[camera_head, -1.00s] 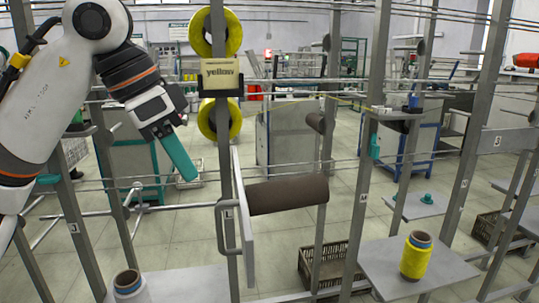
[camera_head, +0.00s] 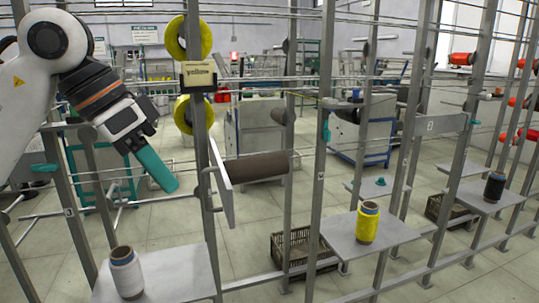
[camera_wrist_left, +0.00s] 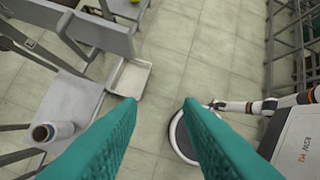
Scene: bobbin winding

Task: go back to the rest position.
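My left gripper (camera_head: 160,172) is at the left of the head view, its teal fingers pointing down and right, in front of the rack and left of the brown roller. In the left wrist view its two teal fingers (camera_wrist_left: 160,100) stand wide apart with only floor between them, so it is open and empty. My right gripper does not show in the head view. In the left wrist view a white arm of mine reaches in at the right, but the state of its gripper cannot be made out.
A metal rack with posts and rails spans the view. A brown roller (camera_head: 256,168) sticks out beside a white plate (camera_head: 221,183). A white bobbin (camera_head: 126,272), a yellow bobbin (camera_head: 367,223) and a black bobbin (camera_head: 494,187) stand on shelves. Yellow spools (camera_head: 184,115) hang by a "yellow" sign (camera_head: 199,75).

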